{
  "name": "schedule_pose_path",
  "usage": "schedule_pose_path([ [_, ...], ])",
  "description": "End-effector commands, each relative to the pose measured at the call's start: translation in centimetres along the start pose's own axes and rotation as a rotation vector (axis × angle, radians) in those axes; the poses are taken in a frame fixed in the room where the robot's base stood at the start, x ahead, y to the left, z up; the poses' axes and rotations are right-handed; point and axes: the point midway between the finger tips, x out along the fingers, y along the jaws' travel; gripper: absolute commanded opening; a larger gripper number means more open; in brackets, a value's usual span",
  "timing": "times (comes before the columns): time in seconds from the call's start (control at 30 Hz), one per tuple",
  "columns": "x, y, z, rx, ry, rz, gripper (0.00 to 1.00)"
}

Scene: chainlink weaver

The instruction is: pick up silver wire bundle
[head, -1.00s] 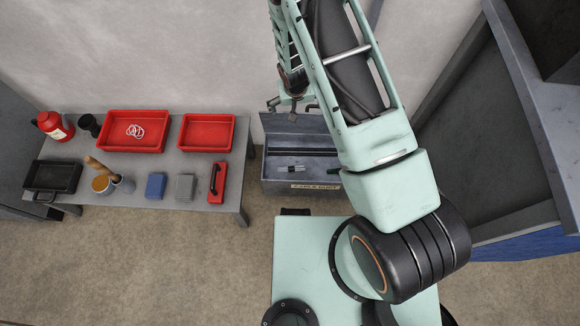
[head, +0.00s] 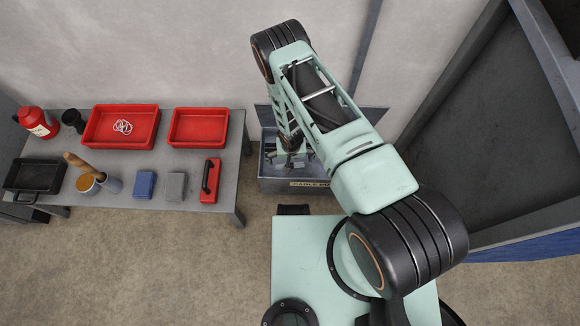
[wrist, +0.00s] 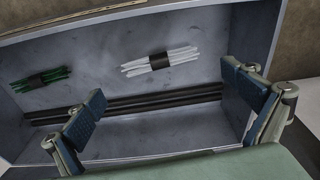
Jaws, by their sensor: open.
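The silver wire bundle (wrist: 160,61) is a sheaf of pale rods with a dark band around its middle. In the wrist view it lies on the floor of a grey-blue bin (wrist: 210,25), toward the upper middle. My gripper (wrist: 168,105) is open and empty, its two blue-padded fingers spread wide, and the bundle shows beyond them, between their directions. In the head view my gripper (head: 292,160) is over the bin (head: 290,186), and the arm hides most of the bin's inside. I cannot tell the exact height above the bundle.
A green wire bundle (wrist: 40,79) lies at the bin's left in the wrist view. Long black rods (wrist: 130,103) lie across the bin nearer the fingers. The bin walls surround them. A table (head: 225,185) with red trays stands left of the bin.

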Motion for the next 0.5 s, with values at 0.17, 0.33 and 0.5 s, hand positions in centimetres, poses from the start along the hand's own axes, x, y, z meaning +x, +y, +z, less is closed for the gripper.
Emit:
schedule_pose_path([
  [0.17, 1.6, 0.0, 0.1, -0.001, 0.000, 0.000, 1.00],
  [0.33, 4.3, 0.0, 0.3, 0.000, 0.000, 0.001, 1.00],
  [0.5, 5.7, 0.0, 0.3, -0.001, 0.000, 0.001, 1.00],
])
